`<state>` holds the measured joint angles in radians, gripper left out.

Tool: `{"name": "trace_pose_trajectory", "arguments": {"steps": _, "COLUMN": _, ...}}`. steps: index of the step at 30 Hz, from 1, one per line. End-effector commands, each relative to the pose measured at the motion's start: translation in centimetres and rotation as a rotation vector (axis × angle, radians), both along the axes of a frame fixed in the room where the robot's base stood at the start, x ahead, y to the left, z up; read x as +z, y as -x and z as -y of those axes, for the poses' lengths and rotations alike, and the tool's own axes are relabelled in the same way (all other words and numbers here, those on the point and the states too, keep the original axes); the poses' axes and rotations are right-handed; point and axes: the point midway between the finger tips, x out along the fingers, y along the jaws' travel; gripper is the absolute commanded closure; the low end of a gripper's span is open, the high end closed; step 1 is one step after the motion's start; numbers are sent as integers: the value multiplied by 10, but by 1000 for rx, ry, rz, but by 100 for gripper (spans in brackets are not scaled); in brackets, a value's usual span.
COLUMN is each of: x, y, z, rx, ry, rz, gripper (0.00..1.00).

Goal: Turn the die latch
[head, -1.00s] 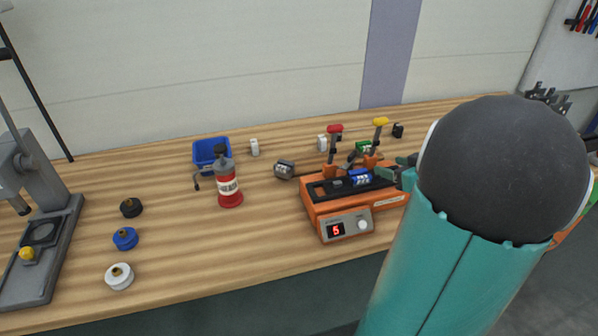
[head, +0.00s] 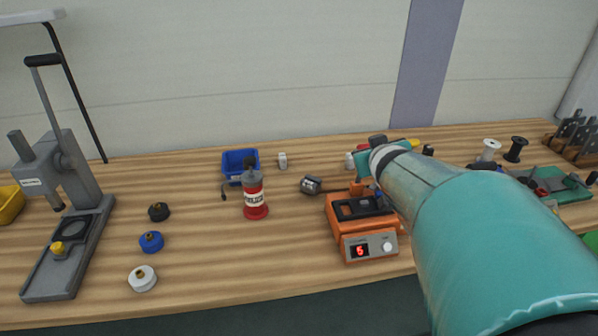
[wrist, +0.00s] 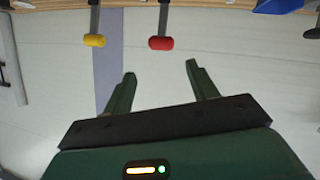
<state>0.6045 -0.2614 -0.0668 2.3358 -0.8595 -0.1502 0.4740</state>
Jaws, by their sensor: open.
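The orange machine (head: 345,231), with a red digital display and a white knob, stands on the bench; my arm covers its right part. No die latch can be clearly made out. The red-tipped lever (wrist: 161,43) and yellow-tipped lever (wrist: 94,40) hang from the top of the wrist view. Their red tip (head: 364,147) and yellow tip (head: 413,144) peek out behind my arm in the head view. My gripper (wrist: 161,72) is open and empty, its fingers apart and pointing towards the levers. In the head view my arm hides most of it.
A red bottle (head: 255,203), a blue bin (head: 239,163) and a dark grey cylinder (head: 311,185) stand left of the machine. A grey hand press (head: 63,245) and several round dies are further left. Spools (head: 515,149) and a green tray (head: 551,182) lie right. The front-middle bench is clear.

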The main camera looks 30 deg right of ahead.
Motion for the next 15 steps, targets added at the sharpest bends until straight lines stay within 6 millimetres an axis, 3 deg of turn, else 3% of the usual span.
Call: {"name": "trace_pose_trajectory", "arguments": {"steps": 15, "x": -4, "y": 21, "z": -92, "rx": -22, "ry": -109, "rz": -142, "gripper": 42}}
